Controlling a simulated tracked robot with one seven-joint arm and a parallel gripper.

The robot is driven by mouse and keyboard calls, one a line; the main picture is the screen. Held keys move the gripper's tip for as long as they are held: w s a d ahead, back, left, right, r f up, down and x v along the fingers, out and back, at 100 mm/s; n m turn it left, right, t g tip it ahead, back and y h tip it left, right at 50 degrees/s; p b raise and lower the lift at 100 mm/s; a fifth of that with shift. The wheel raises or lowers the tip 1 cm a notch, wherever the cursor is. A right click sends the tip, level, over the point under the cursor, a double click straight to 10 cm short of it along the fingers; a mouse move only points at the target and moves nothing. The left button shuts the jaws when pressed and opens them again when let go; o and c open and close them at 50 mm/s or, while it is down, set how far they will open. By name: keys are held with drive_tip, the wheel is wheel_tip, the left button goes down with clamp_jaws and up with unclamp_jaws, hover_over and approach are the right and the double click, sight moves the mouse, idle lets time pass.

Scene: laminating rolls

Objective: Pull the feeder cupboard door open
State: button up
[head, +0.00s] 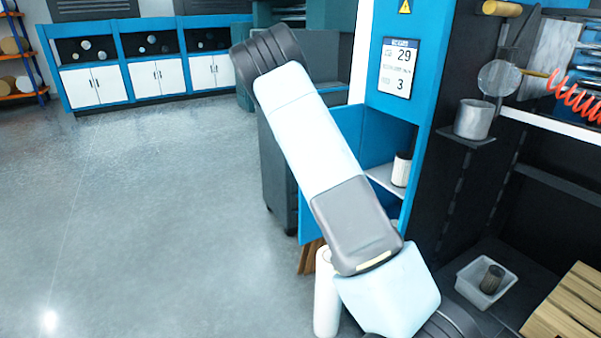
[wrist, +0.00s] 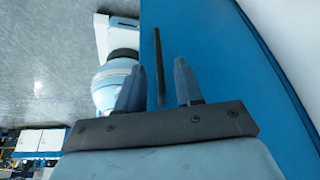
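The blue feeder cupboard (head: 429,101) stands right of centre in the head view. Its front opening shows a shelf inside, so the door (head: 308,222) stands open, swung out to the left; my arm hides much of it. In the wrist view the blue door face (wrist: 215,60) fills the middle, with a dark bar handle (wrist: 159,66) on it. My gripper (wrist: 158,82) is open, its two fingers on either side of the handle, with gaps showing on both sides. The gripper is hidden in the head view.
A pale canister (head: 402,170) stands on the cupboard shelf. A dark grey cabinet (head: 275,165) is behind my arm. A white bin (head: 487,281) and wooden slats (head: 570,305) lie at lower right. Open floor (head: 150,220) spreads on the left.

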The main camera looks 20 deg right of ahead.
drive_tip(key=v, duration=0.7)
drive_tip(key=shift+w, duration=0.15)
drive_tip(key=shift+r, duration=0.15)
